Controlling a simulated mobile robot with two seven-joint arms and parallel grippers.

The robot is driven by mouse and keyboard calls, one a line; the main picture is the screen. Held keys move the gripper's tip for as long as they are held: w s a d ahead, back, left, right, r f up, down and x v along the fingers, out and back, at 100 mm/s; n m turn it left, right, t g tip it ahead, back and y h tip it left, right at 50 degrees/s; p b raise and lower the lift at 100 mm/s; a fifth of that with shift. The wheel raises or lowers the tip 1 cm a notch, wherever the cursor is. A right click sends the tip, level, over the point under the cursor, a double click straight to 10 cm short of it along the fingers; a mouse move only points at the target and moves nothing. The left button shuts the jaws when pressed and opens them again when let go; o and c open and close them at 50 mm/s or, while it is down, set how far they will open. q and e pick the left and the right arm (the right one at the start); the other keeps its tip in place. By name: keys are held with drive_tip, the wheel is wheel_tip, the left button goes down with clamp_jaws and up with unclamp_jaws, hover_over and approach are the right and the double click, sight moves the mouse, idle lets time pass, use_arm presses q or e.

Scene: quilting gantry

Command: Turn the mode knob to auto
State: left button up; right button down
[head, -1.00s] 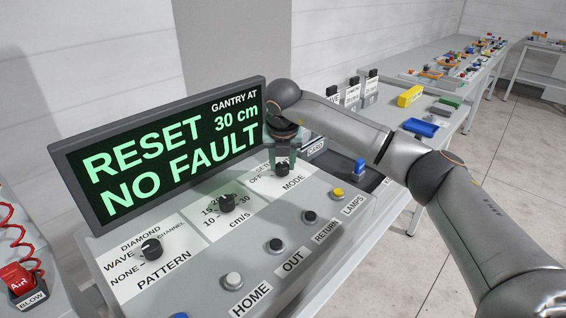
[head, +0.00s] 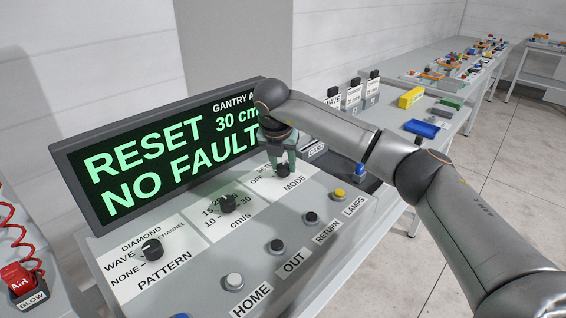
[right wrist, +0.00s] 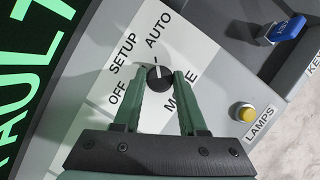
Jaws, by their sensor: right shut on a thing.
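The mode knob (head: 283,170) is a small black dial on a white label panel at the far right end of the console. My right gripper (head: 282,162) is shut on it from above. In the right wrist view the knob (right wrist: 159,77) sits between the two green fingertips (right wrist: 161,80). Its white mark points up, roughly toward the AUTO label (right wrist: 159,30); SETUP (right wrist: 124,54) and OFF (right wrist: 118,92) lie to the left. In the head view the gripper and wrist hide part of these labels. My left gripper is not in view.
The display (head: 165,150) reads RESET, NO FAULT and stands close behind my right wrist. The pattern knob (head: 152,249) and speed knob (head: 228,204) are to the left. Push buttons, including a yellow one (head: 339,194), line the front. A blue-topped part (head: 360,170) is to the right.

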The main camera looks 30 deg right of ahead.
drive_tip(key=shift+c, duration=2.3)
unclamp_jaws()
drive_tip(key=shift+r, duration=0.1)
drive_tip(key=v, duration=1.2)
drive_tip(key=shift+r, duration=0.15)
